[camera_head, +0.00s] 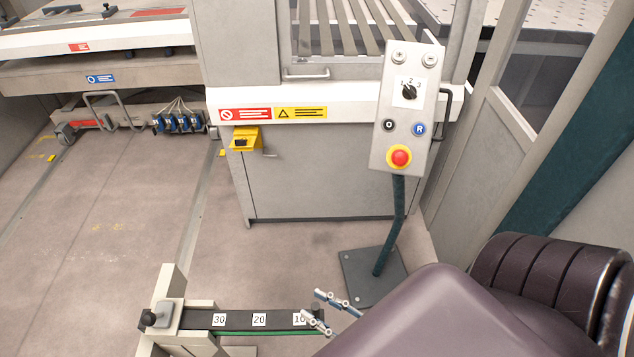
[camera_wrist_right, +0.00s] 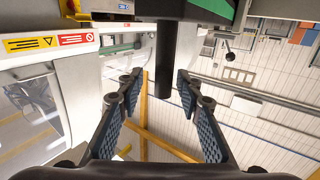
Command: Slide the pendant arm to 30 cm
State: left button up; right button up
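The pendant arm is a dark rail (camera_head: 280,321) with a green lower edge and white labels 30, 20 and 10. Its left end sits in a pale bracket (camera_head: 165,282) with a black knob (camera_head: 148,318). My right gripper (camera_head: 324,311) is at the rail's right end, beside the 10 label. In the wrist view, my right gripper (camera_wrist_right: 166,112) has its fingers spread. A black cylindrical post (camera_wrist_right: 179,65), below a dark part with a green edge, shows between and beyond the fingers, with gaps on both sides. My left gripper is not in view.
A grey control panel (camera_head: 408,110) with a red stop button stands on a teal post (camera_head: 389,230) and dark base plate (camera_head: 371,278). A machine cabinet (camera_head: 315,178) is behind. The floor (camera_head: 100,240) at left is open.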

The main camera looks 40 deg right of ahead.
jog(key=shift+w, duration=0.1)
jog(key=v, duration=1.2)
dwell(0.4)
